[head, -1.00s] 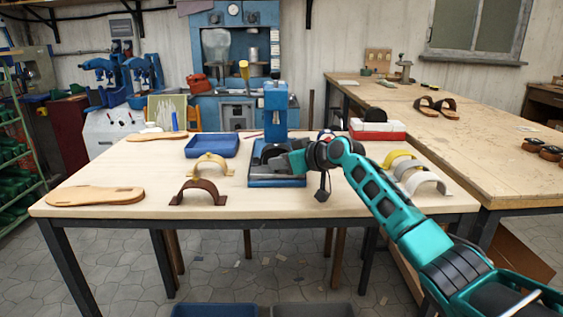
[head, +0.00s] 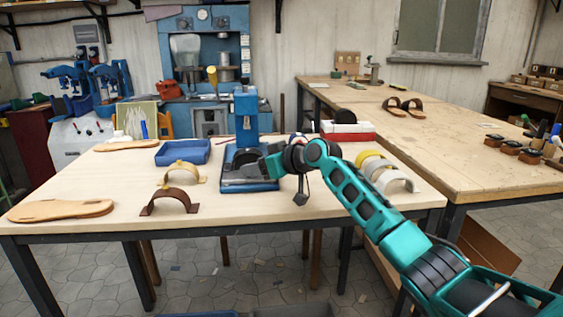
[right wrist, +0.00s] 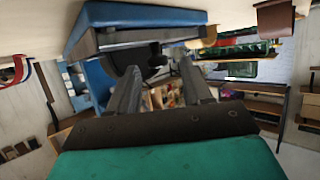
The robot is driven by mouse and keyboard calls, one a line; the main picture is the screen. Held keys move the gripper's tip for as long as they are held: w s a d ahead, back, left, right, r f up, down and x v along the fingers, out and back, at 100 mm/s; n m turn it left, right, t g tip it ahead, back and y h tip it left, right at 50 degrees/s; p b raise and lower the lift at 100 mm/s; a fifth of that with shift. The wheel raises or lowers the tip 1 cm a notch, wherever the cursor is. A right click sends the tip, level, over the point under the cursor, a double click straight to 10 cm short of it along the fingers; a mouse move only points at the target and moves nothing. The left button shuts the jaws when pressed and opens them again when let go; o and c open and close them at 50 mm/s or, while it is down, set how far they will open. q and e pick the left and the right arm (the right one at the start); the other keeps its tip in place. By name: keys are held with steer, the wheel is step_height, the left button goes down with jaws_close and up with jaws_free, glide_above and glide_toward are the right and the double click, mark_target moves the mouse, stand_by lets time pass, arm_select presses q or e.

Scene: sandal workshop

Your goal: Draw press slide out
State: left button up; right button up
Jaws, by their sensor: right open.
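The blue press (head: 246,112) stands upright near the middle of the wooden table, and its low blue base (head: 250,188) faces me. A dark, rounded part and a grey plate sit low in the press, partly behind my gripper. My right gripper (head: 268,164) reaches in from the right, low at the front of the press. In the right wrist view the picture is upside down; the two fingers (right wrist: 160,88) are apart, with the blue base (right wrist: 140,15) close by. I cannot tell whether they touch the slide. My left gripper is out of view.
Brown (head: 170,199) and tan (head: 184,172) sandal straps, a sole (head: 60,210) and a blue tray (head: 183,152) lie left of the press. Pale arched straps (head: 390,178) and a red-white box (head: 347,131) are to the right. A second table (head: 450,150) adjoins at right.

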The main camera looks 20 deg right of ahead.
steer(key=v, duration=1.1)
steer(key=shift+s+p, duration=0.15)
steer(key=shift+p, duration=0.15)
